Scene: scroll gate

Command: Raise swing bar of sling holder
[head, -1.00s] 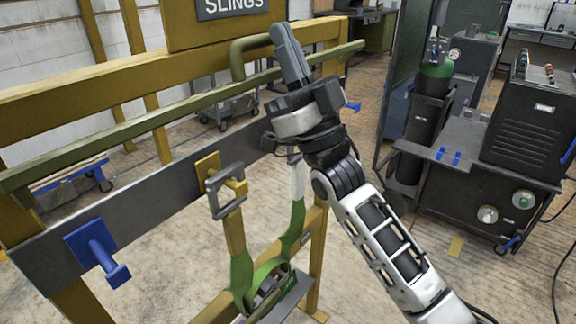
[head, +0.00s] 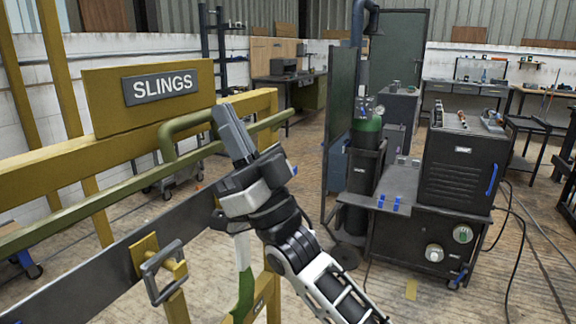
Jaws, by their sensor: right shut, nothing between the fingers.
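The swing bar (head: 120,187) is a long green bar that slopes up to the right across the front of the yellow sling holder (head: 100,152). Its green loop handle (head: 166,138) stands up from the bar just left of my right gripper (head: 226,116). The right gripper is shut and empty, its fingers pointing up in front of the bar and covering the handle's right end. I cannot tell whether it touches the bar or handle. A green and white sling (head: 245,275) hangs below, partly hidden by my right arm. My left gripper is out of view.
A SLINGS sign (head: 160,86) tops the holder. A grey buckle (head: 160,272) sits on a yellow hook at lower left. To the right stand a green gas cylinder (head: 365,135) and a black welding machine (head: 460,172).

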